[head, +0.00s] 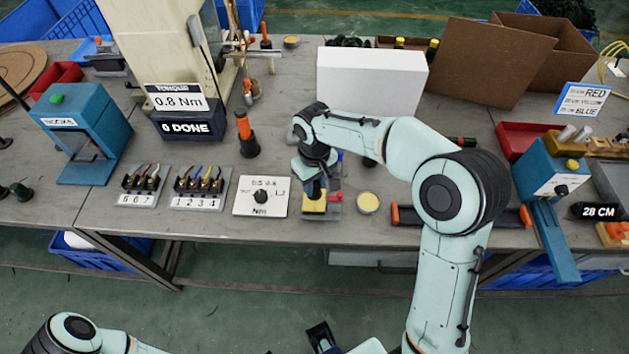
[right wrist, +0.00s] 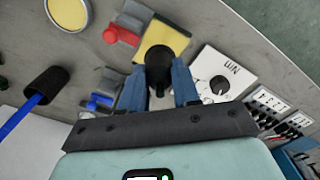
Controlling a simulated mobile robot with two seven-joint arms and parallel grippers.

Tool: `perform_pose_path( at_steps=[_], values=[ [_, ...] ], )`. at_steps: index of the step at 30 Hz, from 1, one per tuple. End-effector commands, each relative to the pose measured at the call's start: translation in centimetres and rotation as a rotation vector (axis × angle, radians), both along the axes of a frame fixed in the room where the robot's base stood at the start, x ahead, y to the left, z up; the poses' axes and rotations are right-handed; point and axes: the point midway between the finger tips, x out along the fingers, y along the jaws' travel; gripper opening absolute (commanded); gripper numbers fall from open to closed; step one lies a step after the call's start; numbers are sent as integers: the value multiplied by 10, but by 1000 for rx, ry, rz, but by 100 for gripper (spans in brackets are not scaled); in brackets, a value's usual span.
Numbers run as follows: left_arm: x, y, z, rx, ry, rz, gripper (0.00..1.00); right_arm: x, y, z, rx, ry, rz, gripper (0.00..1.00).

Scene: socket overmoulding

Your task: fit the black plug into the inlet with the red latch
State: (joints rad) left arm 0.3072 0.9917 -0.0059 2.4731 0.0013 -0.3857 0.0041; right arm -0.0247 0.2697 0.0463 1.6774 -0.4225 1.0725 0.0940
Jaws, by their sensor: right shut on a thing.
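My right gripper (right wrist: 158,78) is shut on the black plug (right wrist: 158,62), with one blue finger on each side of it. The plug is over a yellow pad (right wrist: 163,38), which also shows in the head view (head: 313,206); I cannot tell whether they touch. The inlet with the red latch (right wrist: 112,35) is just beside the pad, apart from the plug; its red part shows in the head view (head: 336,197). A similar inlet with a blue latch (right wrist: 100,102) is close by. My left gripper (head: 322,338) is low at the bottom edge, its jaws unclear.
A round yellow tin (head: 367,203) stands right of the inlets. A white box (head: 370,82) stands behind. A black cup-like piece with a blue handle (right wrist: 42,90) is nearby.

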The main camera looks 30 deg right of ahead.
Motion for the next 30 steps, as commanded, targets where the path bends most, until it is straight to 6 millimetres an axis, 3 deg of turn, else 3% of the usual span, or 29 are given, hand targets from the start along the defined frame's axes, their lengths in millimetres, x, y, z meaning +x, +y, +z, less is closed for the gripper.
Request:
perform_pose_path(
  at_steps=[30],
  values=[
    [-1,0,-3,0,1,0,43,0,0,-9,0,1,0,1]
  ],
)
